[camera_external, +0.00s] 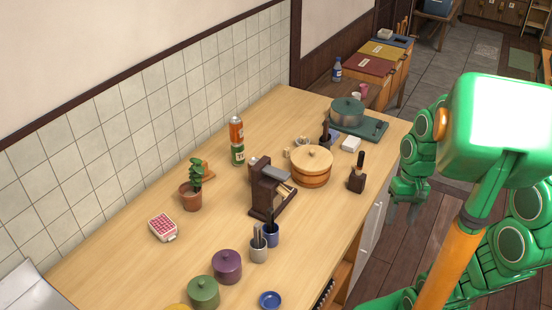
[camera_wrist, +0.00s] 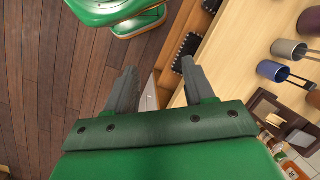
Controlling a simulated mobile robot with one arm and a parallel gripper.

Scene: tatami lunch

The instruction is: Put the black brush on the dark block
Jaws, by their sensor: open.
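A small dark block (camera_external: 356,185) stands near the table's right edge in the external view. A dark upright piece (camera_external: 361,160) with a lighter band rises from it; I cannot tell whether this is the black brush. Slim dark handles also stand in the cups, too small to identify. My gripper (camera_external: 402,214) hangs beyond the table's right edge, right of the block and apart from it. In the wrist view my gripper (camera_wrist: 158,72) has its two grey fingers spread with nothing between them.
On the wooden table (camera_external: 120,270) stand a dark wooden stand (camera_external: 262,190), a round wooden tub (camera_external: 311,178), a grey cup (camera_external: 259,254), a blue cup (camera_external: 272,239), a purple pot (camera_external: 227,270) and a green pot (camera_external: 203,295).

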